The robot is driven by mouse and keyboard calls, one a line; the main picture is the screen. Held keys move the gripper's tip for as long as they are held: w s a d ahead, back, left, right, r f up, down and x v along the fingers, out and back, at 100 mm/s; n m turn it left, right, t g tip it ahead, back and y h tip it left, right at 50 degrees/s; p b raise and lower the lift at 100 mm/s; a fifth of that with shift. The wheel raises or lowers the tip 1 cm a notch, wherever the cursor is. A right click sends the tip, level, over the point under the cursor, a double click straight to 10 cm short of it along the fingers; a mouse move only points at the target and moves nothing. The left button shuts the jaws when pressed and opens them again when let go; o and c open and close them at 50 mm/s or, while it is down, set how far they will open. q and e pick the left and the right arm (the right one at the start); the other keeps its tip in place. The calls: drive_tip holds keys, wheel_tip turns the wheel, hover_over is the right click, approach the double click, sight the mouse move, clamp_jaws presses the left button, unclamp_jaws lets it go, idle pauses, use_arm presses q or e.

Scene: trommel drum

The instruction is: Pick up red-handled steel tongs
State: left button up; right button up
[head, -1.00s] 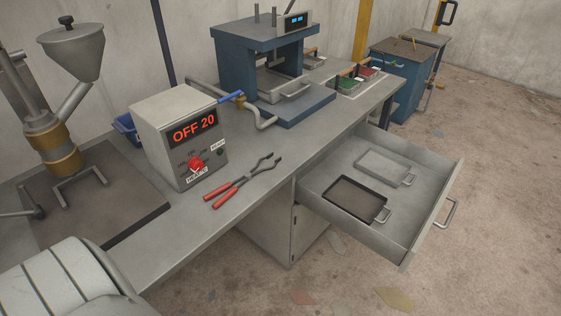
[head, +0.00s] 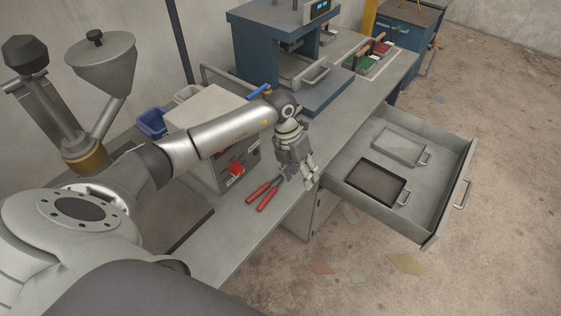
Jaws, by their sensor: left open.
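The red-handled steel tongs (head: 264,194) lie on the grey workbench (head: 213,262) in front of the heater control box. Their two red handles show and point toward the lower left. Their steel jaws are mostly hidden behind my left gripper. My left gripper (head: 301,180) points down over the jaw end of the tongs, near the bench's front edge. It is open, and I see nothing held in it. I cannot tell how far above the tongs it is. My right gripper is not in view.
The control box (head: 206,118) stands close behind, partly covered by my left arm. An open drawer (head: 436,188) juts out at right, holding a dark tray (head: 377,180) and a grey tray (head: 398,146). A blue press (head: 248,58) stands farther back. A funnel (head: 103,62) is at left.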

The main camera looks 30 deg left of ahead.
sight(279, 177)
use_arm(q)
drive_tip(key=a+y, duration=0.1)
drive_tip(key=a, duration=0.1)
drive_tip(key=a+y+b, duration=0.1)
drive_tip(key=a, duration=0.2)
drive_tip(key=a+r+y, duration=0.1)
drive_tip(key=a, duration=0.1)
drive_tip(key=shift+w+a+r, duration=0.1)
drive_tip(key=shift+w+a, duration=0.2)
drive_tip(key=shift+a, duration=0.1)
wheel_tip(279, 177, down, 2)
drive_tip(key=shift+d+f+b, duration=0.1)
drive_tip(key=shift+f+b, duration=0.15)
drive_tip(key=shift+b, duration=0.85)
drive_tip(key=shift+f, duration=0.35)
drive_tip(key=shift+w+f+b, duration=0.1)
drive_tip(key=shift+f+b, duration=0.35)
drive_tip(key=shift+f, duration=0.05)
wheel_tip(279, 177, down, 4)
drive_tip(key=b, duration=0.3)
drive_tip(key=shift+f, duration=0.1)
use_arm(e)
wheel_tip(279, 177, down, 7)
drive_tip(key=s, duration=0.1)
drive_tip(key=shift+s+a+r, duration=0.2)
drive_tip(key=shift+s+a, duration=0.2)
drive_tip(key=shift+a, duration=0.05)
